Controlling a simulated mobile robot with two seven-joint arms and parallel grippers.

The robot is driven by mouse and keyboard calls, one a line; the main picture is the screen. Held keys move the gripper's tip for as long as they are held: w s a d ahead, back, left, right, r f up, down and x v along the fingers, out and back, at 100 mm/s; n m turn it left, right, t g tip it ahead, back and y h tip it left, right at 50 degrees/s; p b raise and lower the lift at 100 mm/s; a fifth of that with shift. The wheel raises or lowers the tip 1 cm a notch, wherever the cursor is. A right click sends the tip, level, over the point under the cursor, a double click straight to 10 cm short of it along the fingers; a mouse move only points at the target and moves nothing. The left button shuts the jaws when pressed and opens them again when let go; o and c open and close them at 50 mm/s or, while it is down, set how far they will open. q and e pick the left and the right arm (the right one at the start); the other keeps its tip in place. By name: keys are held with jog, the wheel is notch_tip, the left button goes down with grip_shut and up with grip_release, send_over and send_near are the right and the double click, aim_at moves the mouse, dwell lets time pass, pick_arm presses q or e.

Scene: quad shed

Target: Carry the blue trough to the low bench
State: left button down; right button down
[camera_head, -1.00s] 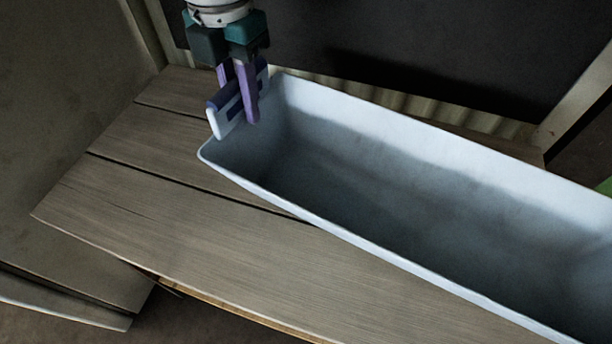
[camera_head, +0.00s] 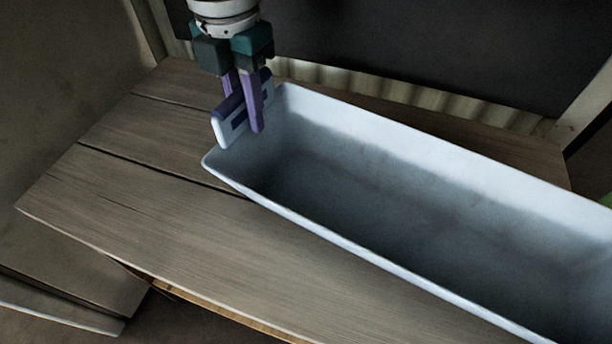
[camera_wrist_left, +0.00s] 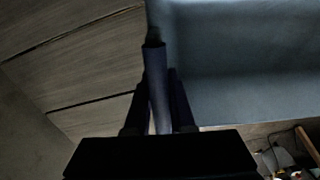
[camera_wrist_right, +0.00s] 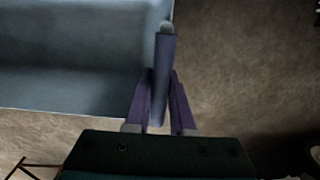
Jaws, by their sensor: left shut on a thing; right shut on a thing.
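The trough (camera_head: 430,158) is long, open-topped and pale blue, empty where I see inside; its right end runs out of the head view. It is level-looking over a wooden plank surface (camera_head: 130,205); I cannot tell whether it touches the planks. My left gripper (camera_head: 245,120) is shut on the handle (camera_head: 228,127) at the trough's left end. The left wrist view shows the trough (camera_wrist_left: 250,60) right of that handle. In the right wrist view, my right gripper (camera_wrist_right: 160,95) is shut on the other end's handle (camera_wrist_right: 164,60), beside the trough (camera_wrist_right: 70,55).
A dark panel (camera_head: 390,45) and a corrugated wall strip (camera_head: 400,90) stand behind the planks. A pale wall is at the left. Brown floor (camera_wrist_right: 235,60) lies beyond the trough's right end. Small clutter (camera_wrist_left: 290,160) shows at a corner of the left wrist view.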

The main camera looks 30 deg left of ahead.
pick_arm(q)
jog(key=c, duration=1.1)
grip_release()
pick_arm(e)
jog(key=c, duration=1.1)
grip_release()
pick_arm(q)
jog(key=o, duration=0.3)
pick_arm(e)
jog(key=o, duration=0.3)
pick_arm(q)
jog(key=shift+o, duration=0.2)
pick_arm(e)
jog(key=shift+o, duration=0.2)
pick_arm(q)
notch_tip(320, 180, up, 12)
jog(key=shift+f, duration=0.2)
jog(key=shift+r, duration=0.2)
pick_arm(e)
jog(key=shift+r, duration=0.2)
notch_tip(320, 180, up, 12)
jog(key=shift+f, duration=0.15)
pick_arm(q)
jog(key=shift+p, duration=0.3)
notch_tip(320, 180, up, 7)
jog(key=p, duration=0.6)
pick_arm(e)
notch_tip(320, 180, up, 6)
